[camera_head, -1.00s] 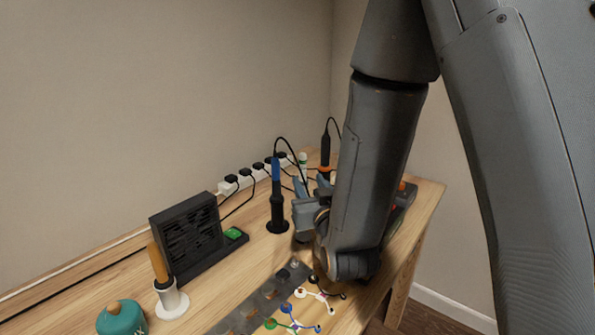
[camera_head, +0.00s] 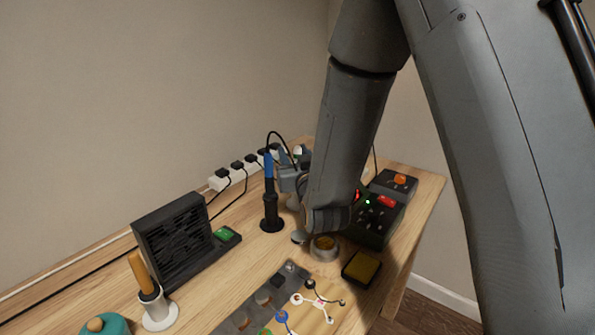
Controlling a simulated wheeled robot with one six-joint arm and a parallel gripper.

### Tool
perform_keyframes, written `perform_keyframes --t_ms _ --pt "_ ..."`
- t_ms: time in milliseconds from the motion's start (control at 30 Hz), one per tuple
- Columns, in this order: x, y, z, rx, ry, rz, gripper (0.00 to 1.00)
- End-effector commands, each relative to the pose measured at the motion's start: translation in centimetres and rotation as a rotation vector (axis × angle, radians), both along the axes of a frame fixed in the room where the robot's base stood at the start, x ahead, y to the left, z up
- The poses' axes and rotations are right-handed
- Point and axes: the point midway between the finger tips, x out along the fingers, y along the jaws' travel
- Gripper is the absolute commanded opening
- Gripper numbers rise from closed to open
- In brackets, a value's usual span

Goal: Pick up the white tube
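A small white object (camera_head: 298,150), which may be the top of the white tube, shows at the back of the workbench beside my gripper's fingers. The rest of it is hidden behind my gripper and wrist. My gripper (camera_head: 289,171) is low over the back of the bench, just right of the blue and black upright tool, with its fingers pointing away from the camera. Only part of the fingers shows. I cannot tell whether they touch the white object or hold anything.
The blue and black upright tool (camera_head: 270,195) stands close left of my gripper. A power strip (camera_head: 222,181) runs along the wall. A round tin (camera_head: 324,249), a yellow pad (camera_head: 361,267) and a dark box with lights (camera_head: 380,222) lie in front and right. A black fan unit (camera_head: 172,243) stands left.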

Motion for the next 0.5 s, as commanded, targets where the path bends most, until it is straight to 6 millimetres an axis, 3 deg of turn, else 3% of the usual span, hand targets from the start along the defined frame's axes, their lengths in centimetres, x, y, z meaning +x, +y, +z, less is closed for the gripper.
perform_keyframes --t_ms 233,467,500 --pt "0.24 -0.10 -0.04 0.000 0.001 -0.002 0.38" --pt "0.24 -0.14 -0.03 0.000 0.001 -0.002 0.01" --pt "0.24 -0.14 -0.03 0.000 0.001 -0.002 0.00"
